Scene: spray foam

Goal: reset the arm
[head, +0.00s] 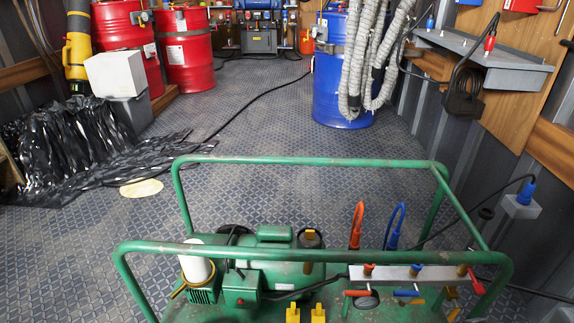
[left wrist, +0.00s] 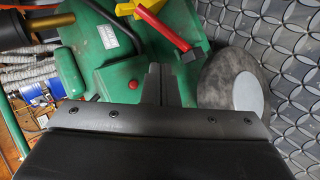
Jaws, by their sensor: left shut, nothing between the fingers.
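My left gripper (left wrist: 162,86) shows at the middle of the left wrist view, its dark fingers together with nothing seen between them. Its fingertips point toward the green machine (left wrist: 106,62), which fills the upper middle of that view; I cannot tell how large the gap is. A red and yellow lever (left wrist: 165,27) is just above the fingertips in the picture. In the head view the green-framed machine (head: 273,248) stands at the front. Neither of my arms shows in the head view, and my right gripper is in no view.
The machine's green tube frame (head: 300,161) surrounds its motor, hoses and valves. A grey wheel (left wrist: 233,84) is right of my left fingers. A blue drum (head: 340,95) with hoses, red drums (head: 187,52) and black sheeting (head: 65,140) stand farther back. Patterned floor (head: 255,130) between is mostly clear.

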